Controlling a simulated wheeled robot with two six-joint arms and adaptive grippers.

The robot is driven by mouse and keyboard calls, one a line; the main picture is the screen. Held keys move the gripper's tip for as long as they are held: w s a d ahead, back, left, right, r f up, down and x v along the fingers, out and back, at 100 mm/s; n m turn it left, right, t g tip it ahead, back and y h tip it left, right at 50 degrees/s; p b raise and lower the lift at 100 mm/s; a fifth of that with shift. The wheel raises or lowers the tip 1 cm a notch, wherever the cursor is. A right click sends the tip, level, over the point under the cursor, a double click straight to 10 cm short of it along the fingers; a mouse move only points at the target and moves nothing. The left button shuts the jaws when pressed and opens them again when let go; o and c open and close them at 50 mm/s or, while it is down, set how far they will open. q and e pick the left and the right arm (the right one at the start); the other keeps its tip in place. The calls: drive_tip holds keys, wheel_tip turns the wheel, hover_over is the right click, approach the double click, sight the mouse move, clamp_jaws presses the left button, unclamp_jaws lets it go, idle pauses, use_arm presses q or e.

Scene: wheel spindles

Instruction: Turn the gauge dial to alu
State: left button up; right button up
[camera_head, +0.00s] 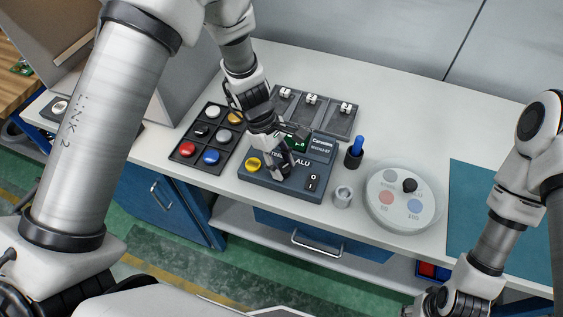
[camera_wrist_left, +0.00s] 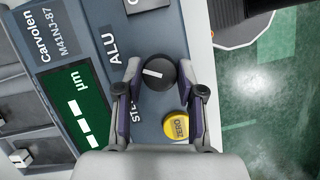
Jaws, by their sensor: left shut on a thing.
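The gauge (camera_head: 285,186) is a blue-grey box on the white bench, with a green display (camera_wrist_left: 76,110), a yellow ZERO button (camera_wrist_left: 176,126) and a black round dial (camera_wrist_left: 157,74). A white line on the dial points toward the lettered side, where ALU (camera_wrist_left: 118,43) and a partly hidden STEEL label are printed. My left gripper (camera_head: 284,166) reaches down onto the gauge. In the left wrist view its fingers (camera_wrist_left: 158,76) are shut on the dial, one on each side. In the head view the gripper mostly hides the dial. My right gripper is out of view.
Left of the gauge is a black tray (camera_head: 182,156) of coloured round pieces. Behind it is a grey tray (camera_head: 330,120) with small metal parts. A teal mat (camera_head: 520,215) is at the right.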

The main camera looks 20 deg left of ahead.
use_arm(q)
drive_tip(key=o, duration=1.1)
drive_tip(key=shift+o, duration=0.2)
drive_tip(key=v, duration=1.2)
drive_tip(key=shift+f, duration=0.1)
